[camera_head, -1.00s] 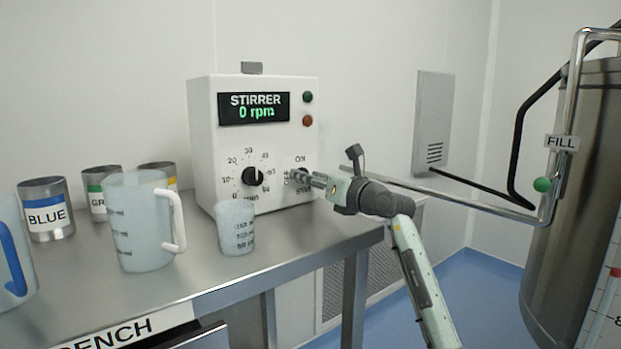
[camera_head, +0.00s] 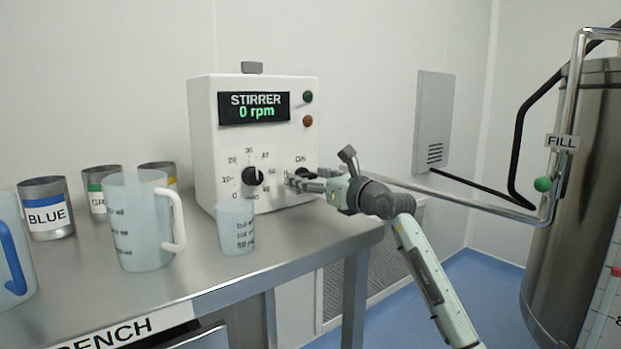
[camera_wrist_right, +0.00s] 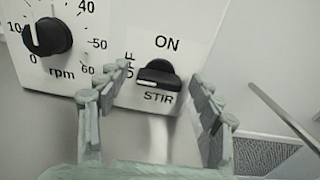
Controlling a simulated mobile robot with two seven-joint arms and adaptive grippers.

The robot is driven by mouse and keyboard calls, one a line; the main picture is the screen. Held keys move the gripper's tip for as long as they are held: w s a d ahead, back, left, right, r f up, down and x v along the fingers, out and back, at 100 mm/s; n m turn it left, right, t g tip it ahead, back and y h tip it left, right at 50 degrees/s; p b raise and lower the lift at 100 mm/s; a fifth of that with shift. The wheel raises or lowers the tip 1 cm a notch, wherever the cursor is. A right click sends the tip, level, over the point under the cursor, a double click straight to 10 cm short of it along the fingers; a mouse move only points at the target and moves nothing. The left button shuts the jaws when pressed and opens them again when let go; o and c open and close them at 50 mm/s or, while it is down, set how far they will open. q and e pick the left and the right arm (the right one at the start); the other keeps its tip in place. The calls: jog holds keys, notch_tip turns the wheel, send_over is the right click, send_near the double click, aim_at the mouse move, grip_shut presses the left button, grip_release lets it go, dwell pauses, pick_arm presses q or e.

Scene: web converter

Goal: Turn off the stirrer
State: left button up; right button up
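The stirrer (camera_head: 205,140) is a white box on the bench, and its display (camera_head: 254,107) reads 0 rpm. A black rpm dial (camera_head: 252,176) sits low on its front. Right of it is the black STIR switch (camera_wrist_right: 158,76), with ON above and OFF to its left; its bar lies roughly level in the wrist view. My right gripper (camera_head: 296,182) is at the panel by the switch. In the right wrist view my right gripper (camera_wrist_right: 160,88) is open, one finger on each side of the switch, with no clear contact. My left gripper is out of view.
A small clear beaker (camera_head: 236,228) and a larger jug (camera_head: 138,225) stand on the bench (camera_head: 290,250) before the stirrer. Labelled cans (camera_head: 46,210) stand at left. A metal pipe (camera_head: 470,202) runs right to a steel tank (camera_head: 570,190).

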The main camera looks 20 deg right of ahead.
jog(key=v, duration=1.2)
dwell(0.4)
